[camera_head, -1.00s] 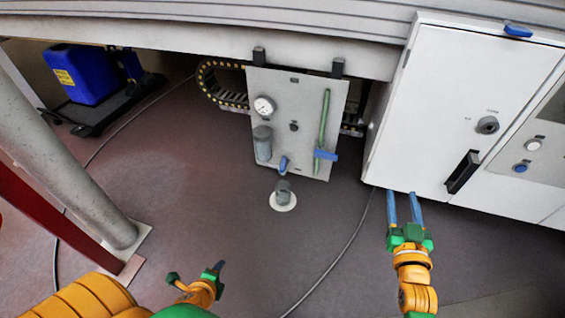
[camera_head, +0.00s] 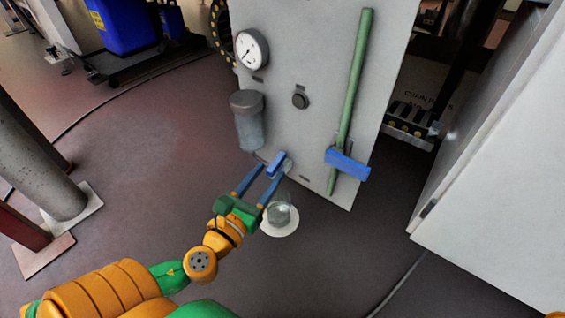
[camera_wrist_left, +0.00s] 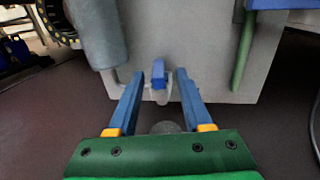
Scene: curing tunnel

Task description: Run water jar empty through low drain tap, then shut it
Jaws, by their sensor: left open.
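The water jar (camera_head: 249,124) is a grey, cloudy cylinder with a dark cap on the left of a grey panel; it also shows in the left wrist view (camera_wrist_left: 97,35). The low drain tap (camera_head: 277,162) has a small blue handle near the panel's bottom edge. In the left wrist view the tap handle (camera_wrist_left: 158,73) stands upright between my fingertips, with gaps on both sides. My left gripper (camera_head: 271,173) is open at the tap. A drain cup (camera_head: 280,214) on a pale floor disc is below it, partly behind my finger. My right gripper is out of view.
The panel (camera_head: 312,60) also carries a round gauge (camera_head: 251,49), a black knob (camera_head: 300,101) and a green rod (camera_head: 354,80) with a blue lever (camera_head: 347,164). A white cabinet (camera_head: 500,170) stands at right. A grey post (camera_head: 35,165) stands at left.

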